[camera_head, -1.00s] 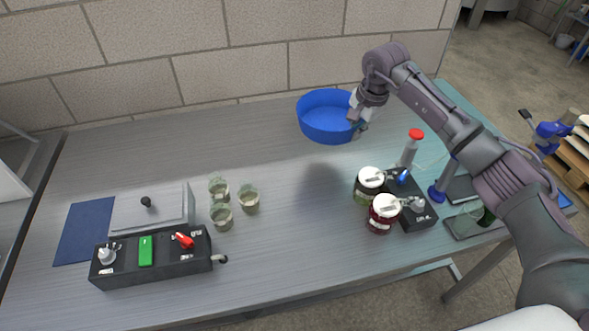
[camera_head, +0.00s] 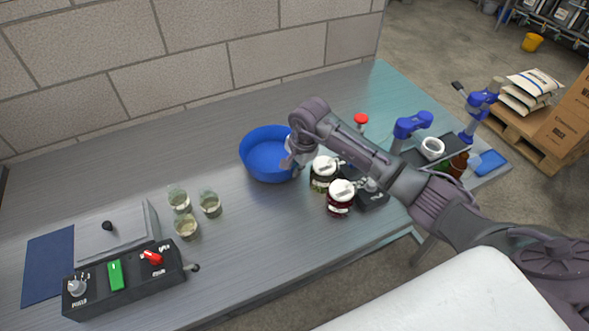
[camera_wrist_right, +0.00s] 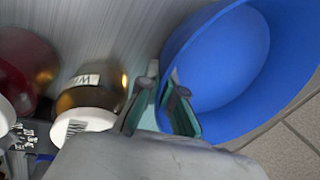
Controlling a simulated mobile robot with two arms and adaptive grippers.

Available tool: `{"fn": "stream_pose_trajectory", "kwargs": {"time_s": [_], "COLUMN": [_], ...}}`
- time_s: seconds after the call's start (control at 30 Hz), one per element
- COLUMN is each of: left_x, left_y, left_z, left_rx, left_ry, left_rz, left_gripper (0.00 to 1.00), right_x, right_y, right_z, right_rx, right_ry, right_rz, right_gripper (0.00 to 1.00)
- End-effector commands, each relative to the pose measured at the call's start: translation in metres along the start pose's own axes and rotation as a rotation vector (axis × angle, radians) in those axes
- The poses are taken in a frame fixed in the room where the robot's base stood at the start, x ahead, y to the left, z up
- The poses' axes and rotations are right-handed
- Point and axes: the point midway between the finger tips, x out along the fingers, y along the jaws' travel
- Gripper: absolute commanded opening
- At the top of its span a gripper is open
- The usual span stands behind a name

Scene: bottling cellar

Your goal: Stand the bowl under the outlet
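The blue bowl (camera_head: 262,160) is in the middle of the metal table, upright. My right gripper (camera_head: 291,163) is at the bowl's right rim. In the right wrist view the bowl (camera_wrist_right: 228,60) fills the upper right, and the fingers (camera_wrist_right: 166,108) are closed about its rim, one on each side. I cannot tell whether the bowl touches the table. A small outlet spout (camera_head: 192,268) sticks out of the right end of a black box (camera_head: 125,285) with a red lever (camera_head: 151,257) and a green panel, at the table's front left. My left gripper is not in view.
Several small glasses (camera_head: 186,227) stand between bowl and black box. The table's front middle is clear.

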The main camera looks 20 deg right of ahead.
Motion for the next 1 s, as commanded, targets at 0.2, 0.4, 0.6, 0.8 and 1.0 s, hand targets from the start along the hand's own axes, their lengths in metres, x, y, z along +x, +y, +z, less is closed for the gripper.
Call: {"fn": "stream_pose_trajectory", "kwargs": {"time_s": [0.2,0.4,0.6,0.8,1.0], "left_x": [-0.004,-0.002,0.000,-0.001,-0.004], "left_y": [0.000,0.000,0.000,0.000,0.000], "left_z": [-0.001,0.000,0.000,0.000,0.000], "left_rx": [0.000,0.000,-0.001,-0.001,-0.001], "left_ry": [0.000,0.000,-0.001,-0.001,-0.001], "left_rz": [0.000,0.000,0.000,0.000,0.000], "left_gripper": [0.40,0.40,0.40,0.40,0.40], "right_x": [0.017,0.018,0.020,0.020,0.016], "right_y": [0.003,0.004,0.004,0.004,0.003], "right_z": [0.000,0.000,0.000,0.000,0.000], "right_rx": [0.000,0.000,0.000,0.000,0.000], "right_ry": [0.000,0.001,0.000,0.000,-0.001], "right_rz": [-0.002,-0.002,0.000,0.000,-0.001], "right_gripper": [0.00,0.00,0.22,0.31,0.31]}}
